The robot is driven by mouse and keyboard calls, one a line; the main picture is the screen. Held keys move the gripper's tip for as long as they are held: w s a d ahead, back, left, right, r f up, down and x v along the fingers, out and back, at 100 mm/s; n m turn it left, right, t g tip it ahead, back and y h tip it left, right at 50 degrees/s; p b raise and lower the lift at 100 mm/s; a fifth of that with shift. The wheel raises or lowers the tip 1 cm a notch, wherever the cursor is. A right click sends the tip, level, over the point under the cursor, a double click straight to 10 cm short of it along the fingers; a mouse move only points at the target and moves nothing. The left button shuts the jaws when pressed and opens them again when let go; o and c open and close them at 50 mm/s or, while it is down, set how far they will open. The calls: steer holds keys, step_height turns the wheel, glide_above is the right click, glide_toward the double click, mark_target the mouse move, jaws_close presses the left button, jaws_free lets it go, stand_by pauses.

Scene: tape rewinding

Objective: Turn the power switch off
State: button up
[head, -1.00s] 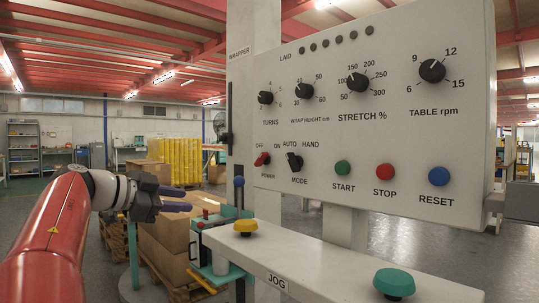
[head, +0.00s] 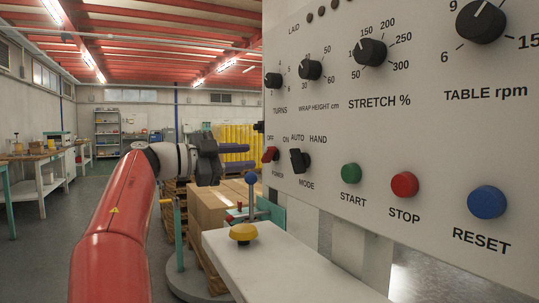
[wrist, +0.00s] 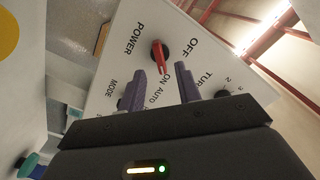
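The power switch (head: 270,154) is a small red lever on the white control panel, low at its left edge in the head view. In the wrist view the red switch (wrist: 160,56) has OFF printed to its right and ON below, and its lever points toward ON. My gripper (head: 248,157) is left of the panel in the head view, its dark purple fingers pointing right toward the switch. In the wrist view my gripper (wrist: 162,73) is open and empty. The switch shows beyond and between the fingertips, seemingly without contact; the exact gap cannot be told.
The black mode knob (head: 299,161) sits just right of the switch, with the turns knob (head: 273,80) above. START (head: 351,173), STOP (head: 404,185) and RESET (head: 487,202) buttons follow to the right. A white ledge with a yellow button (head: 243,233) juts out below. Boxes stand behind.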

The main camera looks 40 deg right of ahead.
mark_target(264, 156)
steer(key=x, duration=0.5)
steer(key=shift+s+d+p, duration=0.1)
steer(key=shift+d+p, duration=0.2)
steer(key=shift+p, duration=0.1)
steer(key=c, duration=0.6)
